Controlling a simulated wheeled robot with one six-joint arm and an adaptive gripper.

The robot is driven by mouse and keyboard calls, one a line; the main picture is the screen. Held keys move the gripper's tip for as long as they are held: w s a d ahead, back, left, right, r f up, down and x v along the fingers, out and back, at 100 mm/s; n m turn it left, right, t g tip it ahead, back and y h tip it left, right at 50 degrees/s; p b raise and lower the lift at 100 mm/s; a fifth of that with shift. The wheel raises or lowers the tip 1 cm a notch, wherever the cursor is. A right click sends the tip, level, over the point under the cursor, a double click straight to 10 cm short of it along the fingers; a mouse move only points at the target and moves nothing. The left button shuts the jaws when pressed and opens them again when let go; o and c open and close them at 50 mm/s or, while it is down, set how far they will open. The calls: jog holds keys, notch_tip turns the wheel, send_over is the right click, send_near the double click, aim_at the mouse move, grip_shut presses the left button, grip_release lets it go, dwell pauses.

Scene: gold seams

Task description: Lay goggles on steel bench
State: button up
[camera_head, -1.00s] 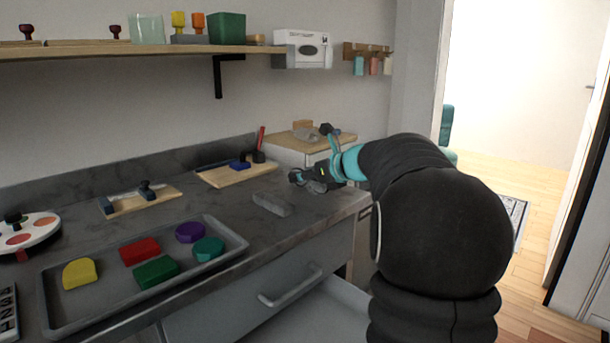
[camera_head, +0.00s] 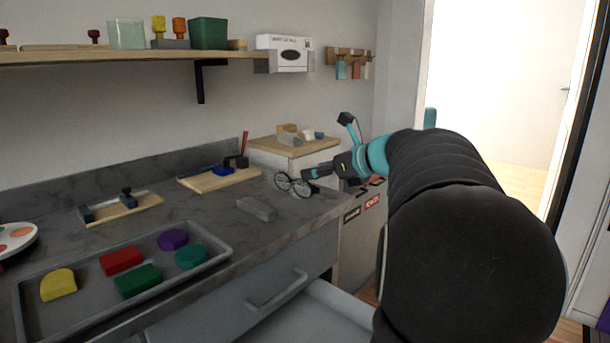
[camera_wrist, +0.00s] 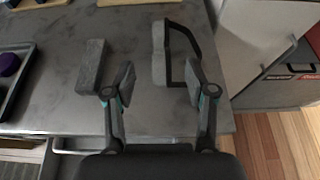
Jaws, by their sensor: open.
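The goggles (camera_head: 293,185), with round lenses and a thin dark frame, rest on the steel bench (camera_head: 215,215) near its right end. In the wrist view the goggles (camera_wrist: 159,55) lie just beyond my fingertips, with one dark arm reaching toward the right finger. My gripper (camera_head: 309,174) is open, just right of the goggles in the head view. In the wrist view my gripper (camera_wrist: 158,80) shows its two fingers spread with nothing clamped between them. Whether the right finger touches the goggles' arm, I cannot tell.
A grey block (camera_head: 257,208) lies left of the goggles. A tray (camera_head: 215,232) of coloured pieces and a wooden board (camera_head: 205,182) are further left. A wood-topped cabinet (camera_head: 300,147) stands behind. An open drawer (camera_head: 322,318) juts out below the bench front.

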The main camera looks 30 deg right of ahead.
jog(key=shift+s+d+r, duration=0.2)
jog(key=shift+s+r, duration=0.05)
jog(key=shift+s, duration=0.35)
jog(key=s+a+r+m+t+h, duration=0.2)
jog(key=a+r+m+t+h, duration=0.35)
jog(key=m, duration=1.35)
jog(key=s+a+f+m+g, duration=0.6)
jog(key=s+a+f+m, duration=0.2)
jog(key=s+f+m, duration=0.2)
jog(key=s+a+f+m+g, duration=0.6)
jog(key=s+a+f+m, duration=0.3)
jog(key=s+f, duration=0.6)
jog(key=shift+s+a+f+m+g+y, duration=0.2)
jog(key=shift+a+m+g+y, duration=0.2)
jog(key=shift+m, duration=0.6)
jog(key=shift+d, duration=0.1)
